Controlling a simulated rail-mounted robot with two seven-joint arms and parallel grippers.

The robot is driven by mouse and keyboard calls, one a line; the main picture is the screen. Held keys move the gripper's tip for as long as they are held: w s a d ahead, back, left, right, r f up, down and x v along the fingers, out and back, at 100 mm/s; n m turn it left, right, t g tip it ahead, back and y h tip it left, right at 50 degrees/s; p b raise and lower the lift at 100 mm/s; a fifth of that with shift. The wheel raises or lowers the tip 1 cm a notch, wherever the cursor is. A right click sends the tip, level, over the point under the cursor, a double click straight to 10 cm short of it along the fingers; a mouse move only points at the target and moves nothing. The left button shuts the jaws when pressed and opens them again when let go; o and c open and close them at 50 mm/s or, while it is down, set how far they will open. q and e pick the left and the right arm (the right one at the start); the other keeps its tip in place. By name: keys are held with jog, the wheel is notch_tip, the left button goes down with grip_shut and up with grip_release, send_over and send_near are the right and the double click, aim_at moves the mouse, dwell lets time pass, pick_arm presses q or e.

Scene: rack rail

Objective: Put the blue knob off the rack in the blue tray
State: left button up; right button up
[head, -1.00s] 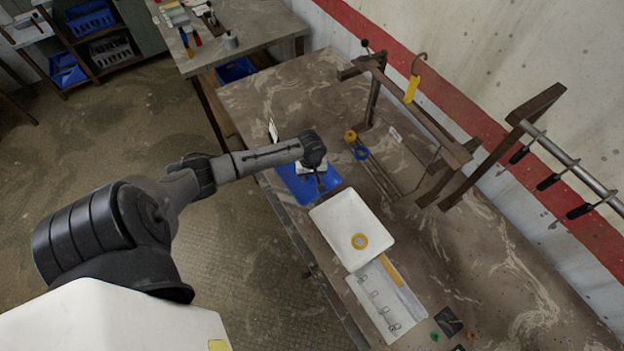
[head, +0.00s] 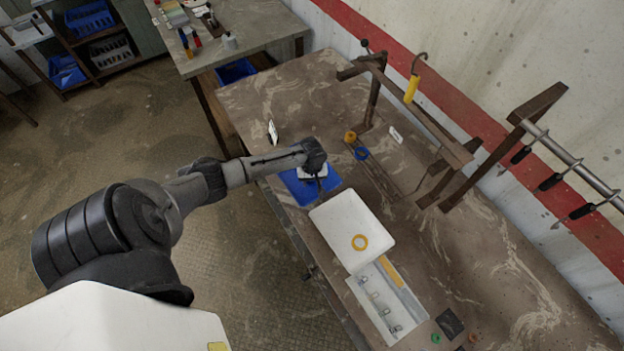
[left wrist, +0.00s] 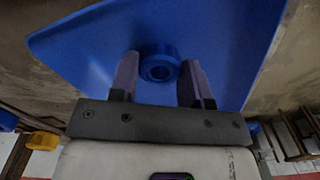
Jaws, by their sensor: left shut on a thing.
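My left gripper (head: 320,182) is over the blue tray (head: 299,193) in the head view. In the left wrist view its two fingers (left wrist: 160,80) are shut on a blue knob (left wrist: 159,65), a round piece with a hole. The blue tray (left wrist: 210,28) fills the background behind the knob. I cannot tell whether the knob touches the tray floor. In the head view my wrist hides the knob. A second blue ring-shaped piece (head: 361,154) sits by the thin rods on the table, near an orange one (head: 350,136). My right gripper is out of view.
A dark frame (head: 425,128) with a hanging yellow piece (head: 411,89) rises behind.

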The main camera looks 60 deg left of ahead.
pick_arm(q)
jog(key=shift+f, duration=0.15)
jog(key=o, duration=0.9)
jog(key=shift+o, duration=0.2)
notch_tip(320, 180, up, 12)
jog(key=p, duration=0.1)
jog(key=s+d+f+m, duration=0.1)
jog(key=d, duration=0.1)
jog(key=s+d+m, duration=0.1)
jog(key=d, duration=0.2)
jog(key=s+d+f+m, duration=0.1)
jog(key=d, duration=0.1)
jog(key=shift+s+d+f+m, duration=0.15)
jog(key=shift+s+f+m, duration=0.05)
jog(key=shift+f+m, duration=0.1)
jog(key=s+d+f+m+t, duration=0.1)
jog(key=s+d+m, duration=0.5)
jog(key=d, duration=0.5)
jog(key=s+d+r+m+t, duration=0.2)
jog(key=s+d+r+m, duration=0.4)
jog(key=s+d+r, duration=0.2)
jog(key=shift+s+t, duration=0.3)
jog(key=shift+s, duration=0.95)
